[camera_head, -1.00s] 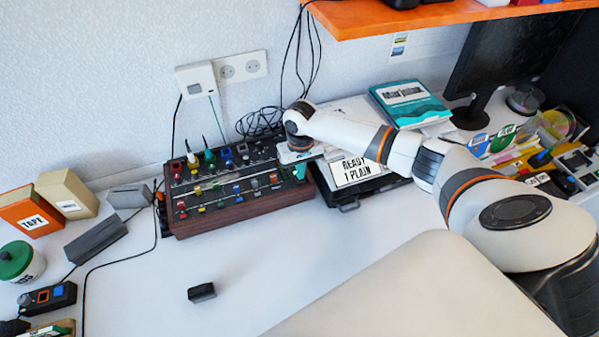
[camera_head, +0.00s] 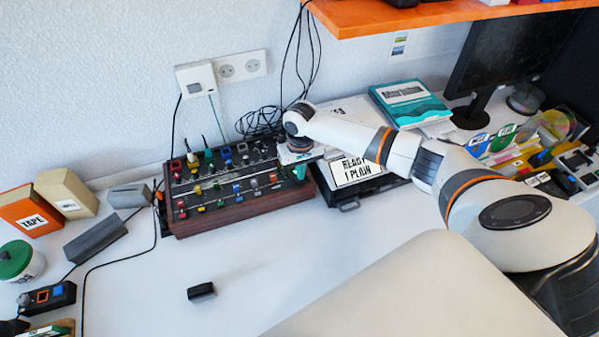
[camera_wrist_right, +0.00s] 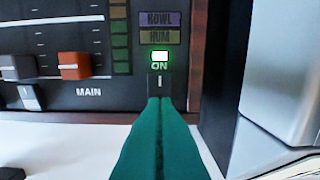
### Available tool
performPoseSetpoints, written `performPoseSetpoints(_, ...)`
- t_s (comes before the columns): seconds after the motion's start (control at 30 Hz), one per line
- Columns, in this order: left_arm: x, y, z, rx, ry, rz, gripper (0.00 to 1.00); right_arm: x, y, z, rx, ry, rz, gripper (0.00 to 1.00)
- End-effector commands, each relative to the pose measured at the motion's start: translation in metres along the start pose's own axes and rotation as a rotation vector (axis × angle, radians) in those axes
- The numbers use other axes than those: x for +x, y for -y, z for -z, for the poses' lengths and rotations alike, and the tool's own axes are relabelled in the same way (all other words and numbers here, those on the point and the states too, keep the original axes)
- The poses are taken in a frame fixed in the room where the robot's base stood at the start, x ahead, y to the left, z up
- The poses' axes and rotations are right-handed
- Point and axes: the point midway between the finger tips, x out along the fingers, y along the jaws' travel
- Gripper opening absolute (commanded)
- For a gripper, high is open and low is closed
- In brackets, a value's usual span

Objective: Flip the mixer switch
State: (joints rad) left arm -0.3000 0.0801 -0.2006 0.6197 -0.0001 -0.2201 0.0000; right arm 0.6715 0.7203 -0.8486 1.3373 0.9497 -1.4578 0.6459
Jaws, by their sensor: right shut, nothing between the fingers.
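The mixer (camera_head: 240,205) is a dark panel with wooden sides, coloured knobs and sliders, on the desk by the wall. In the right wrist view its switch (camera_wrist_right: 161,86) is a small dark rocker marked "I", below the word ON and a lit green lamp (camera_wrist_right: 160,57). My right gripper (camera_wrist_right: 165,102) has teal fingers, shut together and empty. Their tips are just below the switch in the picture and seem at or touching its lower edge. In the head view my right arm hides part of the mixer's right end. My left gripper is not in view.
A black tray with a "READY 1 PLAIN" card (camera_head: 354,168) stands right of the mixer. Grey blocks and boxes (camera_head: 65,193) stand to the left. A small black block (camera_head: 201,292) lies in front. The orange shelf (camera_head: 430,14) hangs above. The desk's front middle is mostly clear.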

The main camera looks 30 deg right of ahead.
Motion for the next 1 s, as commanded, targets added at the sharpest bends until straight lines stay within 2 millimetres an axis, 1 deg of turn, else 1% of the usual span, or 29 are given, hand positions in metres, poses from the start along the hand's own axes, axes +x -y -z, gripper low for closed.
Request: performPoseSetpoints(1.0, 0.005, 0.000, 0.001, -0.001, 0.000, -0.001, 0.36, 0.015, 0.000, 0.001, 0.000, -0.001, -0.001, 0.00)
